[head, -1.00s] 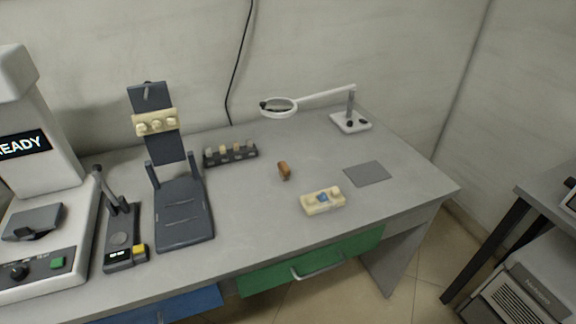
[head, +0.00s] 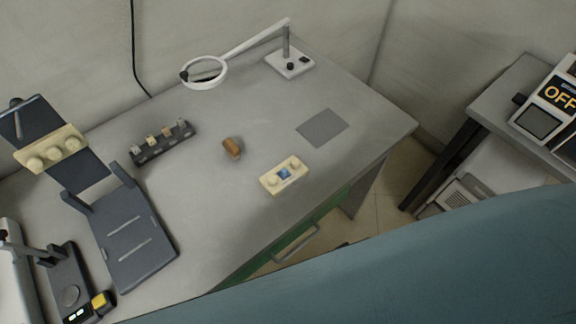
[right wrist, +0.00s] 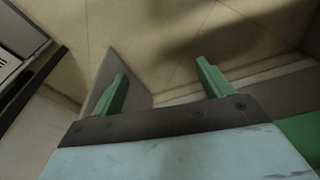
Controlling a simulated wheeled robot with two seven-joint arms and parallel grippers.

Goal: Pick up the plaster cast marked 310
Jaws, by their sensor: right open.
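A cream plaster cast (head: 270,182) with round bumps and a small blue piece in its middle lies on the grey table. A second cream cast (head: 77,143) with round knobs sits on the dark upright stand at the left. I cannot read a 310 marking on either. My right gripper (right wrist: 162,86) is open and empty in the right wrist view, with green fingers apart over the floor and furniture edges. No cast shows in that view. My left gripper is not in view.
A brown piece (head: 232,148), a dark rack of small pieces (head: 163,150), a grey mat (head: 322,127) and a magnifier lamp (head: 289,65) are on the table. Another table with an OFF device (head: 551,112) stands right. My blue arm crosses the lower right.

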